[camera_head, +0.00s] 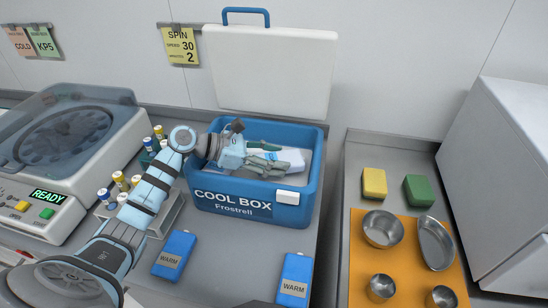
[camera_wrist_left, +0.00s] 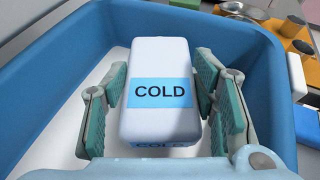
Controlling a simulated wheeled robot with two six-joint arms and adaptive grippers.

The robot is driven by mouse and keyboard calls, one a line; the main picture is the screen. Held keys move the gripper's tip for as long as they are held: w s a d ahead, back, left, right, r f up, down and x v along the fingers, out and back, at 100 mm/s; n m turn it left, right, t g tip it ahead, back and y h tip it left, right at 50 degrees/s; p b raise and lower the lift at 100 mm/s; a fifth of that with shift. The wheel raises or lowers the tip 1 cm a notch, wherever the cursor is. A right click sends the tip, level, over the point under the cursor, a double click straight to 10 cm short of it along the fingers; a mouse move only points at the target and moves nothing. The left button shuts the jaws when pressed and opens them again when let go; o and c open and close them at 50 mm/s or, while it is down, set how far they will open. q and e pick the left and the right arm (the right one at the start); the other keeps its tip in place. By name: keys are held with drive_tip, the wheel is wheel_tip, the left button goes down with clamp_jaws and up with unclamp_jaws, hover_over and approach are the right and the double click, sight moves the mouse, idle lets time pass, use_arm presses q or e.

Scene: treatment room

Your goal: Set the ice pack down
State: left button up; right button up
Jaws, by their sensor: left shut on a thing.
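The ice pack is a white block with a light-blue COLD label (camera_wrist_left: 160,55). In the head view it shows partly as a white shape (camera_head: 291,157) inside the blue cool box (camera_head: 212,197). My left gripper (camera_head: 268,160) reaches into the box from the left. In the wrist view its green-padded fingers (camera_wrist_left: 158,108) are on both sides of the pack, shut on it. The pack lies between the blue walls; whether it touches the box floor cannot be told. My right gripper is not in view.
The box's white lid (camera_head: 270,70) stands open behind. Two blue WARM packs (camera_head: 174,254) (camera_head: 295,279) lie on the counter in front. A centrifuge (camera_head: 70,150) and a rack of capped tubes (camera_head: 160,218) are at left. Metal bowls stand on an orange mat (camera_head: 390,265) at right.

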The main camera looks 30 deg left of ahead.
use_arm(q)
drive_tip(key=shift+f, duration=0.55)
drive_tip(key=o, duration=1)
drive_tip(key=shift+r, duration=0.25)
drive_tip(key=v, duration=1.2)
drive_tip(key=shift+r, duration=0.45)
